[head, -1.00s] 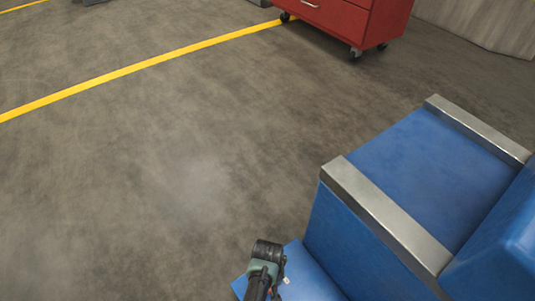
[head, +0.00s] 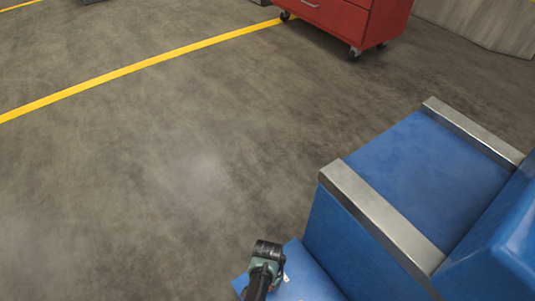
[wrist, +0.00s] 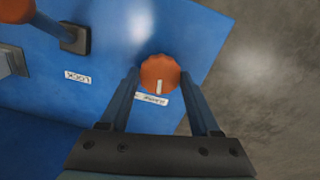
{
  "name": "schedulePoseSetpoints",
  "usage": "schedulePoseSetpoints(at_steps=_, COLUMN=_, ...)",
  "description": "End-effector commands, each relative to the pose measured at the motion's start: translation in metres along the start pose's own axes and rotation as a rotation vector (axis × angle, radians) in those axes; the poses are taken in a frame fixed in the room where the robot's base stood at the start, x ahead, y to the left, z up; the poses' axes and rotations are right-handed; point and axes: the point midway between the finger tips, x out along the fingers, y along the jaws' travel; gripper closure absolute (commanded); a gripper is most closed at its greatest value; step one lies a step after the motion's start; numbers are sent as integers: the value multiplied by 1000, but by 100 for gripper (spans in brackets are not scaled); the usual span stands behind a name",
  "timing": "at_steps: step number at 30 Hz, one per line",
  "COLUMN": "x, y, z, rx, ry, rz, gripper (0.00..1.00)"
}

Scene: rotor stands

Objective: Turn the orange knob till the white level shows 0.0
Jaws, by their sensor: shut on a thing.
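The orange knob (wrist: 159,71) is on a blue panel (wrist: 110,110) in the wrist view, with a scalloped rim and a pale pointer mark towards its lower edge. A small white label (wrist: 151,99) sits just below it, its text too small to read. My gripper (wrist: 160,78) has one finger on each side of the knob and is shut on it. In the head view my arm's end hides the knob. No white level reading can be made out in either view.
An orange-ended lever (wrist: 30,22) and a white "LOCK" label (wrist: 77,77) are left of the knob. The blue stand (head: 350,240) has two metal rails (head: 385,220). A red wheeled cabinet (head: 345,20) stands far off. Open floor (head: 150,170) lies left.

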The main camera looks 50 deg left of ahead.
Motion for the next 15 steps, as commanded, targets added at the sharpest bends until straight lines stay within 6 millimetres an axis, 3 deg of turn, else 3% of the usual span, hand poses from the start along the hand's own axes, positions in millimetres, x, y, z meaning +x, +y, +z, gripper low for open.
schedulePoseSetpoints(at_steps=15, x=0, y=0, z=0, rx=206, ry=0, rz=1, gripper=92)
